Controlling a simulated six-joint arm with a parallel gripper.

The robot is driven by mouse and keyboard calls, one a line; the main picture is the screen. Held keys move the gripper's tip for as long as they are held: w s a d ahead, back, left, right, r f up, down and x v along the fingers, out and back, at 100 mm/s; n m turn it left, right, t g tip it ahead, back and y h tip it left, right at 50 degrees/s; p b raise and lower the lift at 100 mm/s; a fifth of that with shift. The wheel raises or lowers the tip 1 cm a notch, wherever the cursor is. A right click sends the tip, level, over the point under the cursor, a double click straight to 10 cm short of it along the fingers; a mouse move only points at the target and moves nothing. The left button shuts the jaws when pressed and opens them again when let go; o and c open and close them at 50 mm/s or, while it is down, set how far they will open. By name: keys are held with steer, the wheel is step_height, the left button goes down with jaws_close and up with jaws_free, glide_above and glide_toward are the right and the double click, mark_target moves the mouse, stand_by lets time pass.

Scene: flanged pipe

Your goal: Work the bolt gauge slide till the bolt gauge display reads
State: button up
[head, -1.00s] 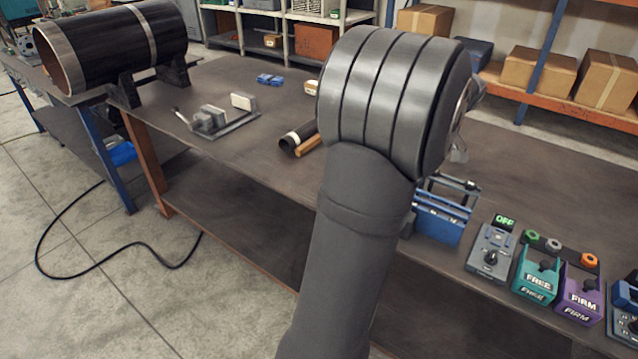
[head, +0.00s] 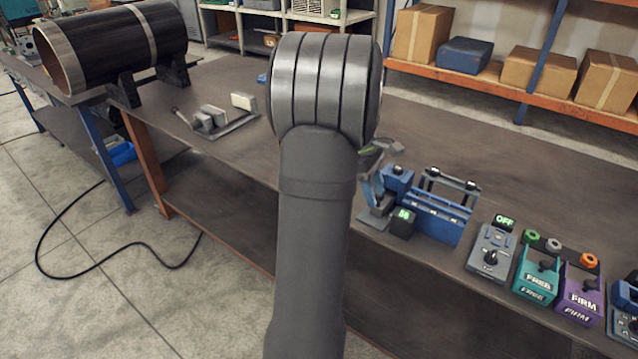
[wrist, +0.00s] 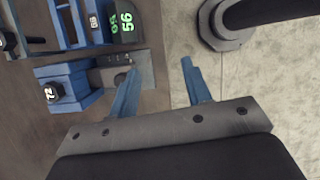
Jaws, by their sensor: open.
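In the wrist view the gauge appears as a blue block (wrist: 68,88) with a hex end marked 72, beside a grey plate (wrist: 146,68) with a small slide-like part. Its dark display (wrist: 125,22) shows green digits that look like 56. In the head view the blue block (head: 397,179) and display (head: 403,222) stand near the bench's front edge. My gripper (wrist: 163,72) is open and empty, its blue fingers pointing toward the gauge. The left finger overlaps the grey plate in the picture; contact cannot be told. The right finger is over the floor beyond the bench edge.
A blue rack (head: 440,215) with a top handle stands close right of the gauge. Farther right are a grey switch box (head: 490,252) reading OFF, a teal box (head: 535,275) and a purple box (head: 582,292). The bench behind (head: 480,145) is clear.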

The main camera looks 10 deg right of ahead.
steer(key=w+a+n+t+h, duration=0.3)
steer(key=w+a+n+h, duration=0.45)
steer(key=a+h, duration=0.3)
steer(key=x, duration=1.7)
steer(key=shift+s+f, duration=0.2)
steer(key=shift+s, duration=0.2)
steer(key=shift+s+a, duration=1.05)
steer(key=shift+a, duration=0.15)
steer(key=v, duration=1.7)
steer(key=shift+r, duration=0.2)
glide_toward(378, 196)
steer(key=x, duration=1)
steer(key=shift+w+d, duration=0.2)
steer(key=shift+w, duration=0.05)
steer(key=shift+c, duration=0.5)
